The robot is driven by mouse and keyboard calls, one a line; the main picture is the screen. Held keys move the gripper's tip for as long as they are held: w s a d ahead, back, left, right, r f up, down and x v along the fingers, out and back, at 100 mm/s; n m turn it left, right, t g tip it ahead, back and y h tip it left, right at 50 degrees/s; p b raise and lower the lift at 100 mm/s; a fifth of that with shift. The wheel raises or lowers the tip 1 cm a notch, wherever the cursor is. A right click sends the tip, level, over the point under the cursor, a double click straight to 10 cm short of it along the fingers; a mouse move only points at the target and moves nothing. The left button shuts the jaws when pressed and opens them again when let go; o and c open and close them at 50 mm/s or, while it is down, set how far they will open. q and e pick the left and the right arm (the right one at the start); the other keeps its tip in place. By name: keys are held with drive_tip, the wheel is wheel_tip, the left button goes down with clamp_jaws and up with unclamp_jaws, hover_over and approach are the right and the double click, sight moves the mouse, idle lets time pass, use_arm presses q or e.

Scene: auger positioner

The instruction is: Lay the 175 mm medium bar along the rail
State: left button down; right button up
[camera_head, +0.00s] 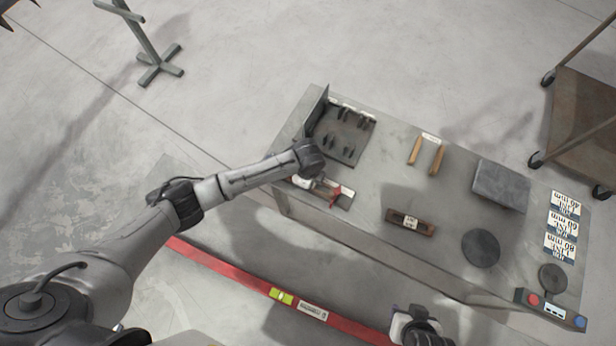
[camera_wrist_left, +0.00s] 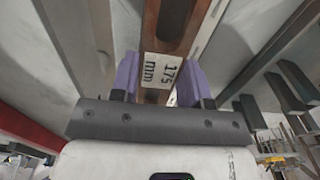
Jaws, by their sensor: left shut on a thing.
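My left gripper (camera_wrist_left: 158,85) is shut on the 175 mm bar (camera_wrist_left: 168,45), a brown slotted bar with a white label reading 175 mm, held between purple fingers.
A cart (camera_head: 580,105) stands at the right.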

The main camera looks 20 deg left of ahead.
use_arm(q)
drive_tip(key=shift+f, duration=0.5)
drive_tip(key=shift+f, duration=0.2)
drive_tip(key=c, duration=0.6)
unclamp_jaws()
wheel_tip(320, 180, up, 12)
drive_tip(key=p, duration=0.2)
drive_tip(key=shift+r, duration=0.15)
